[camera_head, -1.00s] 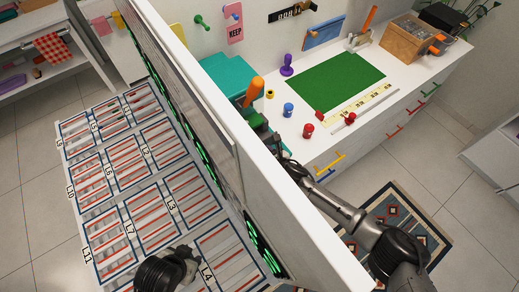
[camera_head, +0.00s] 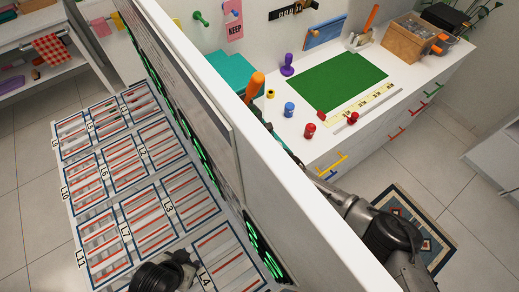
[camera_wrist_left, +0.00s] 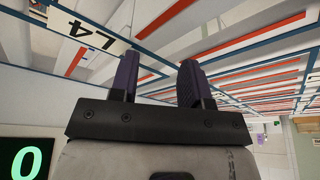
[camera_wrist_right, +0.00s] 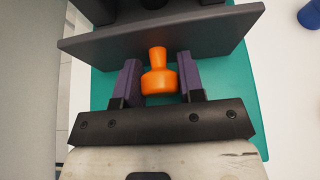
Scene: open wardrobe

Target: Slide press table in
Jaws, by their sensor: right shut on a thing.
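The teal press table (camera_head: 232,70) lies on the white bench beside the back wall, partly hidden by the white partition. Its teal surface also shows in the right wrist view (camera_wrist_right: 232,115), under a dark grey plate (camera_wrist_right: 215,32). An orange knob (camera_wrist_right: 158,75) stands in front of that plate. My right gripper (camera_wrist_right: 158,82) is shut on this knob. In the head view its jaws are mostly hidden behind the partition. My left gripper (camera_wrist_left: 158,75) is open and empty near the rack of striped panels, by label L4. In the head view it is low left of the partition.
The white partition (camera_head: 255,140) stands between my arms. A green mat (camera_head: 337,82), blue stamp (camera_head: 289,110), red stamp (camera_head: 310,130) and purple stamp (camera_head: 287,65) are on the bench. A wooden box (camera_head: 407,40) is at the far right. Striped panels (camera_head: 140,180) lie left.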

